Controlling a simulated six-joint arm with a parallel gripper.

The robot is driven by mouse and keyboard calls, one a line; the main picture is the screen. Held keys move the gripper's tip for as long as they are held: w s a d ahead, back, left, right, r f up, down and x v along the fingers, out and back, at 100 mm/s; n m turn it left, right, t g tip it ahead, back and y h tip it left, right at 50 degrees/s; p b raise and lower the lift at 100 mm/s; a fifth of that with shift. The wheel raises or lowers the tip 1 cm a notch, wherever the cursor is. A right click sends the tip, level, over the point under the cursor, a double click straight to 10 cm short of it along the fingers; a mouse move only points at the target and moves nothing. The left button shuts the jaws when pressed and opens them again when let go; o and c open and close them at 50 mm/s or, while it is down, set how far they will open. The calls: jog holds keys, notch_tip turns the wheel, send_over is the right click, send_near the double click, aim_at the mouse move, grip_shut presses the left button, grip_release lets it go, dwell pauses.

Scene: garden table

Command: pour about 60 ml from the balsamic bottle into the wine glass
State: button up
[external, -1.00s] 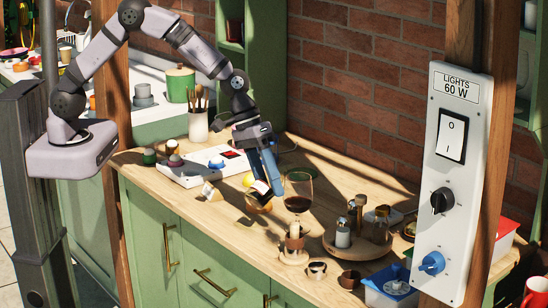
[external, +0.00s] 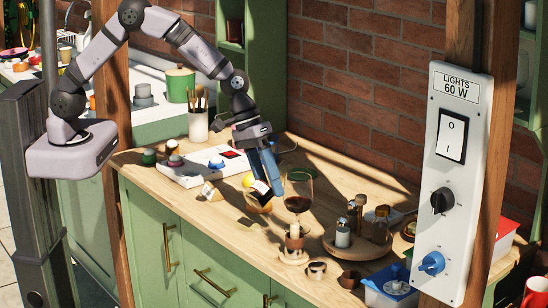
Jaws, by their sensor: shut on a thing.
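My gripper (external: 269,178), with blue fingers, is above the wooden counter just left of the wine glass. It is shut on a dark bottle with a pale label, the balsamic bottle (external: 260,188), which is tilted and partly hidden by the fingers. The wine glass (external: 298,203) stands upright on the counter. The lower part of its bowl looks dark reddish, but I cannot tell how much liquid it holds. The bottle's mouth and any stream are too small or hidden to make out.
A round wooden tray (external: 343,252) with several jars and shakers stands right of the glass. A small wooden stand (external: 294,252), a ring (external: 317,269) and a brown cup (external: 349,279) are in front. A white control panel (external: 196,165) and a tipped cup (external: 211,191) lie left.

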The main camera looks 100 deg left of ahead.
jog(key=shift+f, duration=0.2)
jog(key=shift+f+t+y, duration=0.1)
jog(key=shift+t+y, duration=0.2)
jog(key=shift+y, duration=0.1)
jog(key=shift+f+p, duration=0.15)
jog(key=shift+p, duration=0.3)
jog(key=p, duration=0.1)
jog(key=t+y+p, duration=0.1)
jog(key=p, duration=0.1)
jog(key=shift+w+a+m, duration=0.15)
jog(key=shift+a+m, duration=0.05)
jog(key=shift+m, duration=0.1)
jog(key=shift+f+p, duration=0.1)
jog(key=shift+p, duration=0.3)
jog(key=shift+p, duration=0.9)
jog(key=shift+w+d+f+t, duration=0.1)
jog(key=shift+d+f+t, duration=0.1)
jog(key=shift+f+t, duration=0.15)
jog(key=shift+a+f+y+p, duration=0.15)
jog(key=shift+y+p, duration=0.15)
jog(key=shift+y, duration=0.1)
